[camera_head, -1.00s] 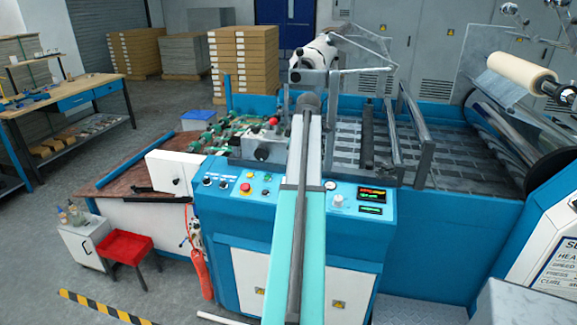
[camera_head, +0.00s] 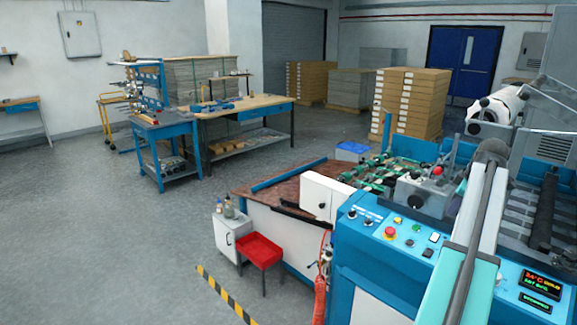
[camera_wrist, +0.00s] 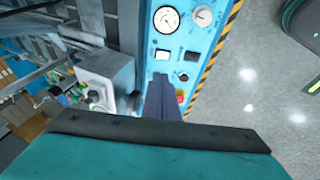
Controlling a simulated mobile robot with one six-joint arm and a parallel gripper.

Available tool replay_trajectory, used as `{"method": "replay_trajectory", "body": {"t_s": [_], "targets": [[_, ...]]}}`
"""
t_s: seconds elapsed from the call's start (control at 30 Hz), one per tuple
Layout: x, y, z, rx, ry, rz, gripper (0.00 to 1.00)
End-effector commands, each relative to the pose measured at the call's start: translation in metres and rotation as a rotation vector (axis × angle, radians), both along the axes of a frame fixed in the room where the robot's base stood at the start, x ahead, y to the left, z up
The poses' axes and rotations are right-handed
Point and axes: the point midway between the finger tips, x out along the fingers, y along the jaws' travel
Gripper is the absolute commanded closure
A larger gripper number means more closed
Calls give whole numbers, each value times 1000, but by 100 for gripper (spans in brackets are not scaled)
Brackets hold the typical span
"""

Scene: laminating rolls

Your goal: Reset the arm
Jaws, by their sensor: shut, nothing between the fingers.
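My gripper (camera_wrist: 161,90) shows in the wrist view as two dark fingers pressed together beyond a black bar and a teal body. It is shut and empty. It points at the blue control panel (camera_wrist: 199,42), near a red button (camera_wrist: 180,97); whether it touches the panel I cannot tell. In the head view my teal and white arm reaches from the lower right up over the laminating machine. The machine's blue front panel (camera_head: 404,262) is partly behind the arm. The fingers cannot be made out in the head view.
A grey metal box (camera_wrist: 103,78) is close left of the fingers. In the head view, a red stool (camera_head: 259,250) and white cabinet (camera_head: 229,238) stand beside the machine. A workbench (camera_head: 240,107) and stacked pallets (camera_head: 408,105) are behind. The grey floor (camera_head: 110,240) at left is clear.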

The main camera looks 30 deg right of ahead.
Motion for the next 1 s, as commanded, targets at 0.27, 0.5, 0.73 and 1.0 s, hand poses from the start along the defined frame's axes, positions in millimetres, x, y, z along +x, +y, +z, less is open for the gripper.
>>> {"method": "replay_trajectory", "body": {"t_s": [0.27,0.5,0.73,1.0], "targets": [[40,21,-11,13,5,57,100],[115,72,-71,79,40,172,100],[175,141,-144,154,91,284,100],[220,235,-231,234,168,411,100]]}}
